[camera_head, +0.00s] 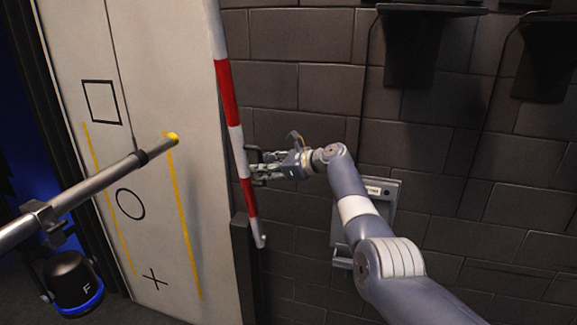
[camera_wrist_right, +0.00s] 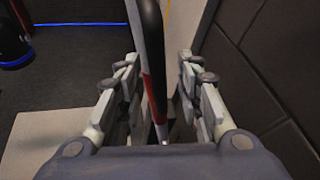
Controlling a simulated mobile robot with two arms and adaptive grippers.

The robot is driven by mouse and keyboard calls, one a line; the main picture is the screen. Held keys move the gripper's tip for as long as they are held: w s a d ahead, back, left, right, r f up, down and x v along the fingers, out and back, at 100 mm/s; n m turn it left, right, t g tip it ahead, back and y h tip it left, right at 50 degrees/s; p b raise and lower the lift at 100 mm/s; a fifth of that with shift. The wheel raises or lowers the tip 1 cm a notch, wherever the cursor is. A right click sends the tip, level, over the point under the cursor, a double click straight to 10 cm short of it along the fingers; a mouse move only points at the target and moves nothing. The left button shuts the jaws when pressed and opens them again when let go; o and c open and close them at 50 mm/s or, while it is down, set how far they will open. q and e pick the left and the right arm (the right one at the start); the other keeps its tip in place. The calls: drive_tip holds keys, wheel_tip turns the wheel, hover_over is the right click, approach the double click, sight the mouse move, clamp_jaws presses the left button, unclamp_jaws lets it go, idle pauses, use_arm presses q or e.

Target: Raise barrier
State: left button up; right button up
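The barrier, a red-and-white striped pole (camera_head: 231,100), stands nearly upright in front of the pale panel's right edge in the head view. Its lower end curls into a small hook. My right gripper (camera_head: 252,165) reaches it from the right, at its lower part. In the right wrist view, the pole (camera_wrist_right: 153,60) passes between the two fingers of the right gripper (camera_wrist_right: 158,85). The fingers stand apart on either side, with a gap on the right; contact on the left cannot be told. My left gripper is not in view.
A metal rod with a yellow tip (camera_head: 110,172) juts in from the left before the pale panel (camera_head: 185,70), which bears a square, circle and cross. A grey wall box (camera_head: 385,195) is behind my right arm. A black cylinder marked F (camera_head: 72,280) stands lower left.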

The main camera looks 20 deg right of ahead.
drive_tip(key=v, duration=1)
drive_tip(key=shift+s, duration=0.25)
